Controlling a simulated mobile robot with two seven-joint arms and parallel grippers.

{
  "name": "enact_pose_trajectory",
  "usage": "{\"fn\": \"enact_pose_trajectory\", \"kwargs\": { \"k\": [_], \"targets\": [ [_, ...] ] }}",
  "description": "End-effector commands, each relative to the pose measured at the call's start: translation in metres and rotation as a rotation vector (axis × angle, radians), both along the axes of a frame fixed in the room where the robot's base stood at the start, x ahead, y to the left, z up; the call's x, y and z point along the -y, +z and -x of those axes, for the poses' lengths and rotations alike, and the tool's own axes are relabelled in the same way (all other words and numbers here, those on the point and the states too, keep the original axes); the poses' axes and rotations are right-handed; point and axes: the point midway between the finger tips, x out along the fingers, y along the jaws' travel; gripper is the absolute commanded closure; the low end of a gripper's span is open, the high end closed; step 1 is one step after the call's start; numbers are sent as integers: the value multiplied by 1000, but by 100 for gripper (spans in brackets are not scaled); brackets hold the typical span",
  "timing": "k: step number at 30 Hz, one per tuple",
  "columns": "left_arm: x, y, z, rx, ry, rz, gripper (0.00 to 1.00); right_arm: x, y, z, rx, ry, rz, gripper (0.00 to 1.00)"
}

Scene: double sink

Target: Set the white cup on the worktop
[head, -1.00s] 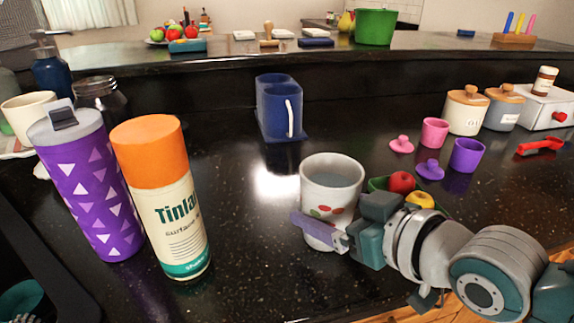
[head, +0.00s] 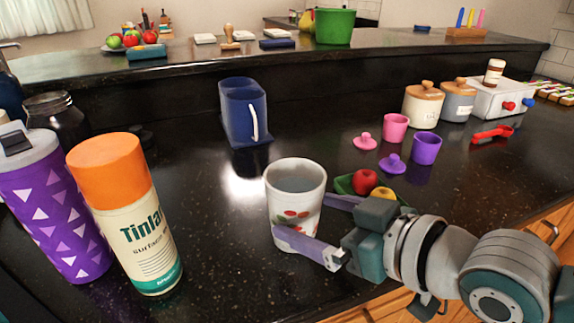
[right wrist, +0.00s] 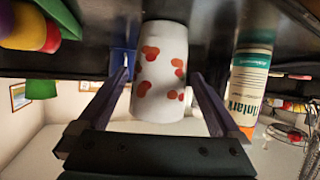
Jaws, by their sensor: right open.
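The white cup (head: 296,180), with red fruit prints, stands upright on the dark speckled worktop (head: 210,235). It also shows upside down in the right wrist view (right wrist: 160,70), between my two fingers. My right gripper (head: 300,215) is open around the lower part of the cup. One finger passes in front of it and the other is behind it to the right. In the wrist view a gap shows between the cup and the fingers. My left gripper is not in view.
An orange-capped spray can (head: 124,215) and a purple tumbler (head: 57,205) stand left of the cup. A blue holder (head: 240,110) is behind it. A green dish with toy fruit (head: 345,184) is close behind my right gripper. Bare worktop lies between can and cup.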

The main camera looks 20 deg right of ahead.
Motion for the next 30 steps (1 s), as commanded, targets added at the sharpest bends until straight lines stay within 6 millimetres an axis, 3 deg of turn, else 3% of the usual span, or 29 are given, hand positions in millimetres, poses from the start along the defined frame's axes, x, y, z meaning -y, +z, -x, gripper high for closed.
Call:
{"fn": "enact_pose_trajectory", "kwargs": {
  "k": [6,17,23,30],
  "targets": [
    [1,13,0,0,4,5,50,15,19,41,-4,2,1,0],
    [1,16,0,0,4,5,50,21,26,71,-41,-3,11,0],
    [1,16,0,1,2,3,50,9,12,109,-300,-51,102,0],
    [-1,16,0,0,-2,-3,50,27,11,184,-672,-173,216,0]
  ]
}}
